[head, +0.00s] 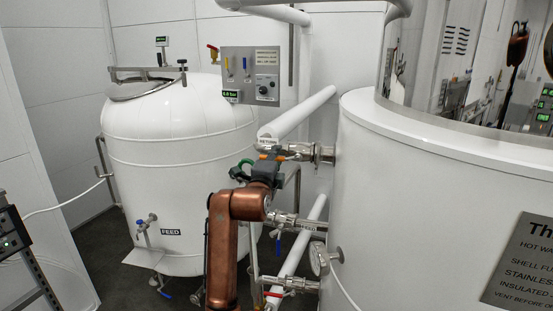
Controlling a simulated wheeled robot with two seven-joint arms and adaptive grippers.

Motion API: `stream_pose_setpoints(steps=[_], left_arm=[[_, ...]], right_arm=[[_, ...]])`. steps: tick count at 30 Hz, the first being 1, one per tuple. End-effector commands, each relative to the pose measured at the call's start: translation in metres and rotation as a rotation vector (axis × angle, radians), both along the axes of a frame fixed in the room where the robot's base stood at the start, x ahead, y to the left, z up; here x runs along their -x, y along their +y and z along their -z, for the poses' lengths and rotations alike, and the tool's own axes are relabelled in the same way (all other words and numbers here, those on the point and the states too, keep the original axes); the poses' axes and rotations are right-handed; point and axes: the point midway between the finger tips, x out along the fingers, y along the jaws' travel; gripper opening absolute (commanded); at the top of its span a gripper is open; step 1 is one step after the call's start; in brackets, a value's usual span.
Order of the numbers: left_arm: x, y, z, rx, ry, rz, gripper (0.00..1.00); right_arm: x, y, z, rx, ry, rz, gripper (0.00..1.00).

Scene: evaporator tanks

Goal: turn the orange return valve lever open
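The orange return valve lever (278,155) shows as a small orange piece on the steel return valve (300,152), just under the white RETURN label (268,142). The valve sits on a short pipe at the left side of the large white tank (400,200). My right gripper (264,162), dark grey on a copper arm, is at the lever from below and covers part of it. Its fingers are small and partly hidden, so I cannot tell whether they are closed on the lever or only beside it. My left gripper is not in view.
A white FEED tank (180,130) stands behind at left. A grey control panel (250,75) hangs above the valve. A thick white pipe (300,112) slants close over it. Lower pipe fittings (296,221) and a gauge (320,260) stick out beside my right arm.

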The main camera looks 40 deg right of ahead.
Motion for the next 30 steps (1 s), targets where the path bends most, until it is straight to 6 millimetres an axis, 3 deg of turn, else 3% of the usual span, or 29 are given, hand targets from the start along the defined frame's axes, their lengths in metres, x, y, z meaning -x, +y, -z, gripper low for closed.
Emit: stream_pose_setpoints(steps=[8, 21, 30], left_arm=[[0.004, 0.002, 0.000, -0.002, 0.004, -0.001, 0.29], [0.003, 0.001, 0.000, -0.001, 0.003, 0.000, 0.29], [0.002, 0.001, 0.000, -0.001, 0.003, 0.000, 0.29]], right_arm=[[0.009, 0.014, 0.001, 0.000, 0.000, -0.002, 0.29], [0.062, 0.080, 0.003, -0.001, -0.001, -0.002, 0.29], [0.074, 0.094, 0.003, 0.000, 0.000, 0.000, 0.29]])
